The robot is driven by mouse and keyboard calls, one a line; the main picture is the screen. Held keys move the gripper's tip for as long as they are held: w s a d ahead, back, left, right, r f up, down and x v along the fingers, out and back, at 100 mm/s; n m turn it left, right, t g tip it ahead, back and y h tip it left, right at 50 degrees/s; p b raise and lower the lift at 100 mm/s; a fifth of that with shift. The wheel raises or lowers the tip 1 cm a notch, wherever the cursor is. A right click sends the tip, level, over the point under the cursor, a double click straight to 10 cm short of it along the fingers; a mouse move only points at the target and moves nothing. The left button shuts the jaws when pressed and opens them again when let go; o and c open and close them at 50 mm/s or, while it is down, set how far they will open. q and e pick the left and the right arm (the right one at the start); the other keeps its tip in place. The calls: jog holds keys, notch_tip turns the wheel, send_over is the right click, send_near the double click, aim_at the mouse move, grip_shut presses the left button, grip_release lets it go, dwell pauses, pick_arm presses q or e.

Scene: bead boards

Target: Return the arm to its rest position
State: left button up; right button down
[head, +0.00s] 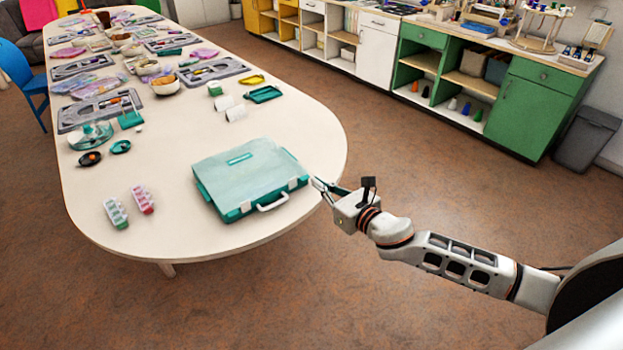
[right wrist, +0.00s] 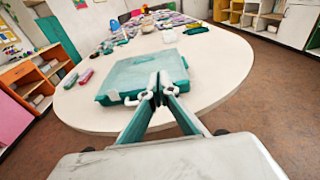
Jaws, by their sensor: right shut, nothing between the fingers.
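My right gripper (head: 318,186) is shut and empty beside the right end of a closed teal case (head: 243,172) with a white handle. The case lies flat on the near end of the long white table (head: 180,235). In the right wrist view the gripper's fingers (right wrist: 160,80) meet in front of the case (right wrist: 125,82); I cannot tell if they touch it. My right arm reaches in from the lower right in the head view. My left gripper is in neither view.
Two small bead boxes, green (head: 116,213) and pink (head: 142,200), stand left of the case. Grey bead boards (head: 100,110), bowls and trays cover the table's far part. A green cabinet (head: 520,105) and a grey bin (head: 587,138) stand at right. The brown floor between is clear.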

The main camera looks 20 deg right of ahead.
jog(key=shift+s+r, duration=0.1)
jog(key=shift+s, duration=0.05)
jog(key=s+a+f+m+g, duration=0.1)
jog(key=s+a+f+m, duration=0.2)
jog(key=s+f+m, duration=0.5)
jog(key=s+a+f+m+g, duration=0.2)
jog(key=s+f+m, duration=0.3)
jog(key=m, duration=0.5)
jog(key=s+d+f+m+g+h, duration=0.1)
jog(key=s+f+m, duration=0.3)
jog(key=s+m, duration=0.3)
jog(key=s+d+f+m+h, duration=0.1)
jog(key=s+f+m, duration=0.3)
jog(key=s+m, duration=0.3)
jog(key=m, duration=0.3)
jog(key=shift+s+g, duration=0.4)
